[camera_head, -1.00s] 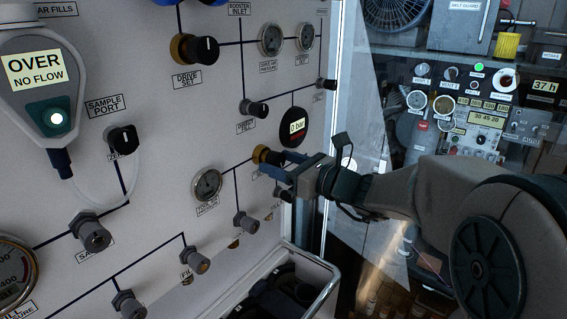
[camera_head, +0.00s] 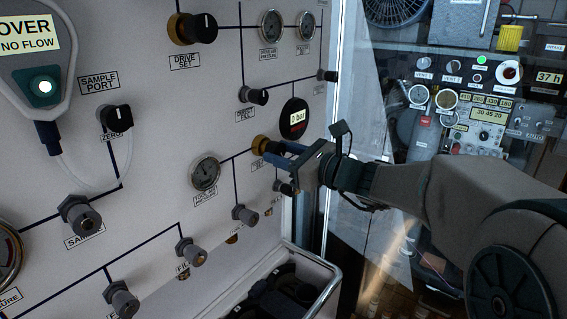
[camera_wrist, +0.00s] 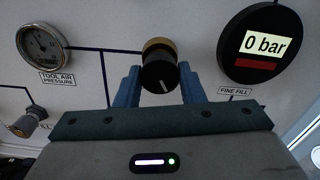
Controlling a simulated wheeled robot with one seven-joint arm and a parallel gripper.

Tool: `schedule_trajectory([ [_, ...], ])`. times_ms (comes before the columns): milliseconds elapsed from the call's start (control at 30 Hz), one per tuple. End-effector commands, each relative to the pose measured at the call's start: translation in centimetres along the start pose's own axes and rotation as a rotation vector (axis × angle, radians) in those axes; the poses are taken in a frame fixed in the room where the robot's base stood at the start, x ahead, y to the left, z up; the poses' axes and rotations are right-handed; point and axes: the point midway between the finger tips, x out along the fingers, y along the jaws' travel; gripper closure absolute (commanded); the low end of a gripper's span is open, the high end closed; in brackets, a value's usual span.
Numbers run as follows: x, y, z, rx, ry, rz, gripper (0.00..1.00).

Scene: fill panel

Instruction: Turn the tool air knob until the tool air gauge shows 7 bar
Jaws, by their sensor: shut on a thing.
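The tool air knob (camera_wrist: 158,72) is black with a white pointer line and a brass collar. It sits on the panel between two round dials. In the head view its brass collar (camera_head: 259,144) shows, with my fingers over the rest. My gripper (camera_wrist: 160,80) is shut on the knob, one blue finger on each side; it also shows in the head view (camera_head: 272,150). The tool air gauge (camera_wrist: 43,44), labelled "TOOL AIR PRESSURE", is left of the knob. It also shows in the head view (camera_head: 205,173). Its figures are too small to read surely.
A black round display (camera_wrist: 262,45) reading "0 bar" is close to the right of the knob. A small fitting (camera_wrist: 33,118) is below the gauge. An open bin (camera_head: 318,268) stands below. A glass pane is right of the panel.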

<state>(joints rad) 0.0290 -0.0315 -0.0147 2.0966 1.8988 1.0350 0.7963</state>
Motion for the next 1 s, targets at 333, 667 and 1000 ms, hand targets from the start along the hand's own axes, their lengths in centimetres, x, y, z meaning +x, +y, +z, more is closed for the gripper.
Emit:
schedule_trajectory([
  [333, 0.0, 0.1, -0.1, -0.001, 0.004, 0.003, 0.43],
  [667, -0.2, 0.0, -0.1, -0.001, 0.002, 0.001, 0.43],
  [1000, -6.2, 0.0, 0.0, -0.003, 0.001, -0.003, 0.43],
])
